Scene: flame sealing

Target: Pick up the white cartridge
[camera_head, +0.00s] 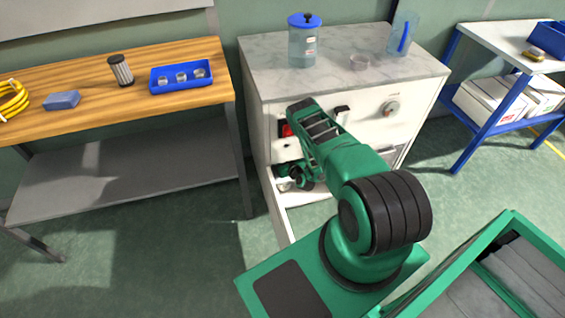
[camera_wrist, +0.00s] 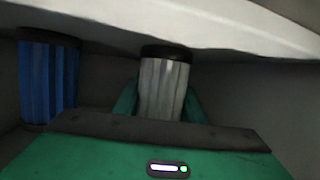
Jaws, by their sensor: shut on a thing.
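The white cartridge (camera_wrist: 163,88), pleated with a black cap, stands upright in the middle of the wrist view. My gripper (camera_wrist: 160,105) is shut on it, with a green finger on each side. The cartridge's lower end is hidden behind my gripper body. In the head view my gripper (camera_head: 297,178) reaches into the white cabinet (camera_head: 268,140), and I cannot make out the cartridge there.
A blue pleated cartridge (camera_wrist: 48,80) stands close at the left in the wrist view. A pale panel edge (camera_wrist: 190,28) runs just above both caps. The cabinet's marble top (camera_head: 340,75) holds a blue-lidded jar (camera_head: 303,45). A wooden bench (camera_head: 90,105) stands left.

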